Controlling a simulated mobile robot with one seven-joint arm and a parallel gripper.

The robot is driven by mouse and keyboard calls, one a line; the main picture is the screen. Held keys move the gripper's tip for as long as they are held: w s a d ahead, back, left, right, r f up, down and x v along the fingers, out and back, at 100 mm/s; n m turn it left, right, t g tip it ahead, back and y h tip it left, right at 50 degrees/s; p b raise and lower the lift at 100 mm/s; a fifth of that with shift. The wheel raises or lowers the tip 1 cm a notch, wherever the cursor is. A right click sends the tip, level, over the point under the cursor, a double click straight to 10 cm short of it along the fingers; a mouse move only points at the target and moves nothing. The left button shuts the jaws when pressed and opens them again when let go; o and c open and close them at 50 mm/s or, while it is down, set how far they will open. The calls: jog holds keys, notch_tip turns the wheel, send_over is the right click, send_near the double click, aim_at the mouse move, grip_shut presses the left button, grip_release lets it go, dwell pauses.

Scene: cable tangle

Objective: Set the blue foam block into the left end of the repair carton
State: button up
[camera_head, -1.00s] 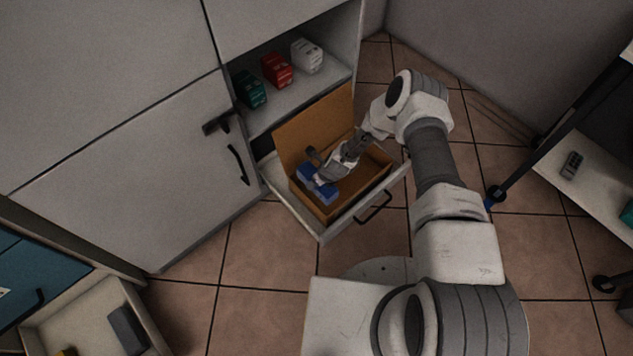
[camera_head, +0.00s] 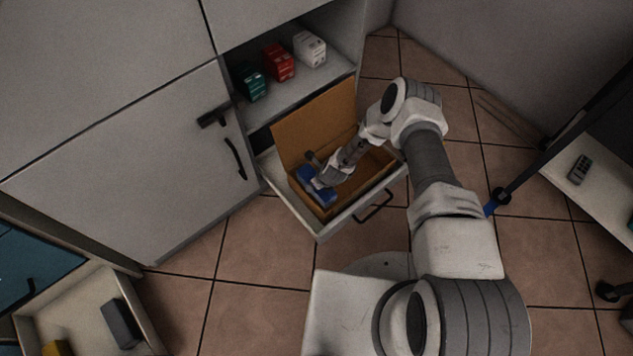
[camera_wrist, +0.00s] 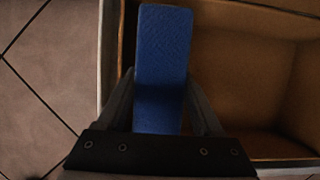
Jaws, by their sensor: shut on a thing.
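The blue foam block (camera_head: 316,188) is at the left end of the open repair carton (camera_head: 318,128), which stands in a pulled-out drawer. My gripper (camera_head: 318,184) is shut on the block. In the wrist view the blue block (camera_wrist: 161,65) is upright in the picture between the two fingers of my gripper (camera_wrist: 160,105). The carton (camera_wrist: 240,75) extends to the right of the block there, with its left wall close beside the block. I cannot tell whether the block touches the carton floor.
The white drawer (camera_head: 335,226) has a dark handle (camera_head: 374,207) at its front. Green (camera_head: 250,84), red (camera_head: 278,63) and white (camera_head: 309,48) boxes stand on the shelf above. Another open drawer (camera_head: 84,296) holds a grey block (camera_head: 121,323) at lower left. The carton's right part looks empty.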

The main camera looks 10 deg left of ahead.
jog(key=shift+f, duration=0.35)
jog(key=o, duration=1)
jog(key=shift+o, duration=0.2)
jog(key=shift+r, duration=0.1)
